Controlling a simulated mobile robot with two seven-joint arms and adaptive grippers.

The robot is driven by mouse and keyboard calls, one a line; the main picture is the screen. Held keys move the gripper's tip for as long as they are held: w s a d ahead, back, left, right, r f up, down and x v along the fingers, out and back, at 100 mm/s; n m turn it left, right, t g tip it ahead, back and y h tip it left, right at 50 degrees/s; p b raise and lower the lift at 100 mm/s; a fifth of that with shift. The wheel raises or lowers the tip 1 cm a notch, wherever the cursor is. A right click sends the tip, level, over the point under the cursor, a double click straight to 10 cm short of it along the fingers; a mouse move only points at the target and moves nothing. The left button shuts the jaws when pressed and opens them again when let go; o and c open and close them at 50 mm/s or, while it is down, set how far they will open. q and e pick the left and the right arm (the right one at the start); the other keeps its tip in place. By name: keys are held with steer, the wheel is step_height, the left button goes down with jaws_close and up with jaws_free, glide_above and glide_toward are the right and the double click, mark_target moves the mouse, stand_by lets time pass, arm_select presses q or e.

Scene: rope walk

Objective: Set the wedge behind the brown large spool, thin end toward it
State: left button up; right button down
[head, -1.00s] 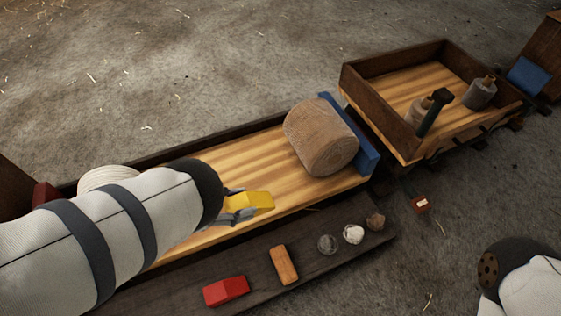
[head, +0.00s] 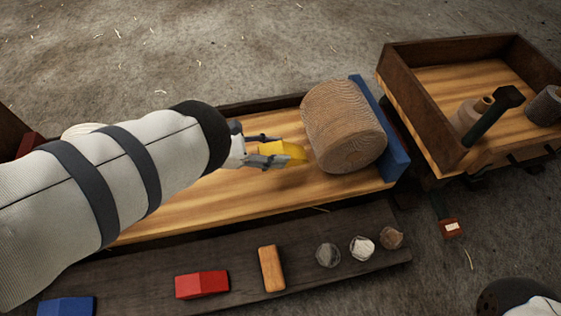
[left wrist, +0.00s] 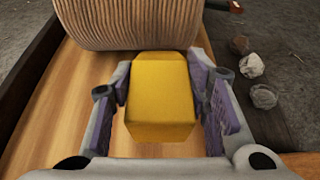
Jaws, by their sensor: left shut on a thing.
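The brown large spool (head: 344,126) lies on its side on the long wooden cart bed (head: 225,205), close to the blue end board (head: 380,130). In the left wrist view the spool (left wrist: 128,22) fills the top. My left gripper (head: 280,150) is shut on the yellow wedge (head: 284,152), just left of the spool. In the left wrist view the wedge (left wrist: 160,100) sits between both fingers, with its far end near the spool. I cannot tell whether they touch. Part of my right arm (head: 518,298) shows at the bottom right; its gripper is out of view.
A dark side board holds a blue block (head: 67,306), a red block (head: 202,284), an orange block (head: 271,268) and several small round lumps (head: 328,255). A second cart (head: 430,75) at the right carries spools and a dark mallet-like tool (head: 492,115).

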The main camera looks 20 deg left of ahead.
arm_select(q)
steer(key=shift+w+f, duration=0.35)
steer(key=shift+f, duration=0.15)
steer(key=shift+w+d+f+b, duration=0.1)
steer(key=shift+w+f+b, duration=0.15)
steer(key=shift+f+b, duration=0.55)
steer(key=shift+w+d+f+b, duration=0.1)
steer(key=shift+w+f+b, duration=0.1)
steer(key=shift+f+b, duration=0.55)
steer(key=shift+f, duration=0.2)
steer(key=shift+f, duration=0.2)
steer(key=o, duration=1.3)
